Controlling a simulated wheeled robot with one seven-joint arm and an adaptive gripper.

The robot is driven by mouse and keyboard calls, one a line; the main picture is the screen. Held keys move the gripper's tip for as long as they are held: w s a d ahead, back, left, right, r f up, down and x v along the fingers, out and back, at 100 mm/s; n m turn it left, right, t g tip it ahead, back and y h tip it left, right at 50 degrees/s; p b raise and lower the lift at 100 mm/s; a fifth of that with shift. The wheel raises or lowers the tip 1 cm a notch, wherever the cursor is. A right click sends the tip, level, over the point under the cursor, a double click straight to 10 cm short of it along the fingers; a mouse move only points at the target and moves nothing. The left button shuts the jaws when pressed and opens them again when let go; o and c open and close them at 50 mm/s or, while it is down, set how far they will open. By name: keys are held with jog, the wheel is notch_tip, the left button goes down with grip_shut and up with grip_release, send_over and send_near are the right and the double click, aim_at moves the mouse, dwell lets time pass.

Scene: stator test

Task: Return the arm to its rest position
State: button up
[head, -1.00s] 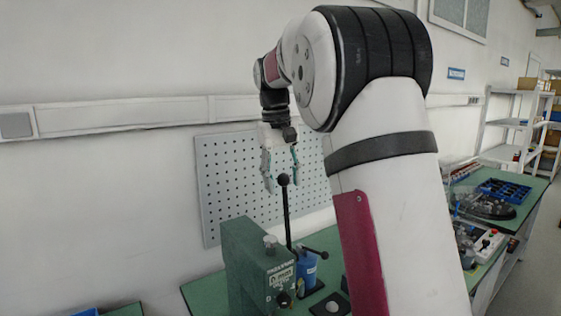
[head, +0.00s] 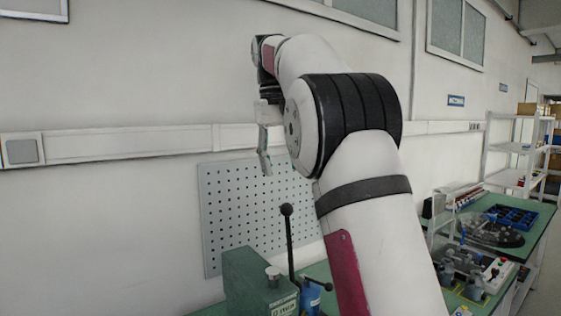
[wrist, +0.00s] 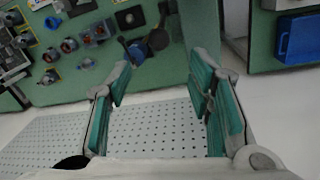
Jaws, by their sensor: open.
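My arm rises from the lower right of the head view and bends at a black-banded joint, with its forearm reaching back to the left. One finger is partly hidden by my arm in the head view.
A green press (head: 255,285) with a black-knobbed lever (head: 288,235) stands below my gripper. A perforated board (head: 245,215) leans at the wall. A blue bin (head: 512,216) sits on the right bench. The wrist view shows another blue box (wrist: 299,38). Air around my gripper is clear.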

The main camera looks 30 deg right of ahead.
dwell(0.4)
jog(key=s+a+f+n+t, duration=0.1)
jog(key=s+a+f+t, duration=0.2)
jog(key=s+a, duration=0.85)
jog(key=s+a+f+n+t+y, duration=0.1)
jog(key=s+a+f, duration=0.4)
jog(key=s+f, duration=0.8)
jog(key=s+t, duration=0.1)
jog(key=s, duration=0.1)
jog(key=shift+s+f+n+t, duration=0.3)
jog(key=shift+s+f+t, duration=0.05)
jog(key=shift+f+t, duration=0.05)
